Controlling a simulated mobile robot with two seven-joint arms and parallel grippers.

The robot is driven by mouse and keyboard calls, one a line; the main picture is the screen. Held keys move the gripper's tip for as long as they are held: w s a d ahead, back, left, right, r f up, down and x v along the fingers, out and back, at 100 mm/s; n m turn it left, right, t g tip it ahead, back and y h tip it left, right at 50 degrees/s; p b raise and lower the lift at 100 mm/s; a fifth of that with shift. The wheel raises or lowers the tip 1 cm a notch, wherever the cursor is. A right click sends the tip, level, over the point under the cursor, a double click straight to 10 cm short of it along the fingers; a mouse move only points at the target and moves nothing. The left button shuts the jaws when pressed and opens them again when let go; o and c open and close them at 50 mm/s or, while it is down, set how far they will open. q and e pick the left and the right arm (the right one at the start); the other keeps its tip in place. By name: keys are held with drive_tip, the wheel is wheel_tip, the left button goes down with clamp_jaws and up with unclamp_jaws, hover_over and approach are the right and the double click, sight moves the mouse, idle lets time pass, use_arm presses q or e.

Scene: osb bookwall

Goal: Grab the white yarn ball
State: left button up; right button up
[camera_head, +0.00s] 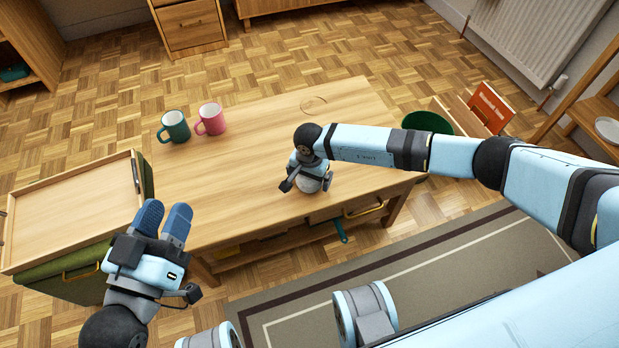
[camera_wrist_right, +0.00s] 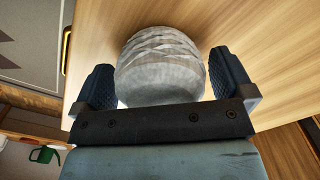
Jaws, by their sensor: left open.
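The white yarn ball (camera_wrist_right: 160,68) sits between the two fingers of my right gripper (camera_wrist_right: 165,75) in the right wrist view. The fingers stand close on either side of it; whether they press on it I cannot tell. In the head view the ball (camera_head: 327,181) shows partly under my right gripper (camera_head: 305,186), near the front right edge of the wooden table (camera_head: 240,190). The hand hides much of it. My left gripper (camera_head: 164,217) is open and empty, in front of the table's left end.
A teal mug (camera_head: 175,127) and a pink mug (camera_head: 211,119) stand at the table's back left. A wooden tray (camera_head: 75,215) tops a green box at the left. A green bin (camera_head: 428,122) and an orange book (camera_head: 490,107) are beyond the right end. The table's middle is clear.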

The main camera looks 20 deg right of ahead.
drive_tip(key=c, duration=0.7)
drive_tip(key=shift+r, duration=0.1)
drive_tip(key=shift+c, duration=0.2)
